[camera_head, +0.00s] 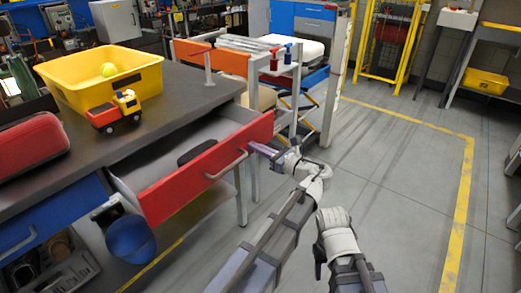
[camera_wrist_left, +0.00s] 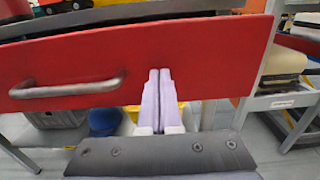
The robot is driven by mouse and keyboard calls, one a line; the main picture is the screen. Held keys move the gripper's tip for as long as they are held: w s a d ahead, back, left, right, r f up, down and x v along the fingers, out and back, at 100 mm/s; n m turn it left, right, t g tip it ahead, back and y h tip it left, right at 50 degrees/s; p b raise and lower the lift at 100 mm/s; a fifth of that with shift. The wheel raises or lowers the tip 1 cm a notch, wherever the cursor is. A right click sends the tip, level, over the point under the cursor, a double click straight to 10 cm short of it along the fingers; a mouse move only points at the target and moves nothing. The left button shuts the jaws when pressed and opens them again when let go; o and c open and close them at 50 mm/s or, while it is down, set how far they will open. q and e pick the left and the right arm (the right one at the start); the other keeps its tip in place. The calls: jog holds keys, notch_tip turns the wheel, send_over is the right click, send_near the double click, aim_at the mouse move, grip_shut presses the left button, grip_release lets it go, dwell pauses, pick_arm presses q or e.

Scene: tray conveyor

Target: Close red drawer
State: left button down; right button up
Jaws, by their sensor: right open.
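The red drawer (camera_head: 205,172) is pulled out of the grey workbench, with its inside and a dark object (camera_head: 197,151) in it showing. Its metal handle (camera_head: 227,166) is on the front panel. My left gripper (camera_head: 262,149) is at the right end of the drawer front. In the left wrist view its two pale purple fingers (camera_wrist_left: 158,88) are together with nothing between them. Their tips overlap the red front (camera_wrist_left: 215,55), right of the handle (camera_wrist_left: 68,90); contact cannot be told. My right gripper (camera_head: 335,218) is low, away from the drawer, over the floor.
A yellow bin (camera_head: 100,75) with a ball and a toy truck (camera_head: 115,110) stand on the bench (camera_head: 175,95). A red case (camera_head: 30,145) lies at left. A blue bucket (camera_head: 130,238) is below the drawer. A rack (camera_head: 300,100) stands behind. Floor at right is clear.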

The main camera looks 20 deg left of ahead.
aim_at(216, 137)
pick_arm(q)
jog(key=x, duration=1.8)
jog(key=shift+w+a, duration=0.15)
jog(key=shift+a, duration=0.2)
pick_arm(e)
jog(key=shift+d, duration=0.1)
pick_arm(q)
jog(key=shift+w+a+r, duration=0.1)
jog(key=shift+r, duration=0.05)
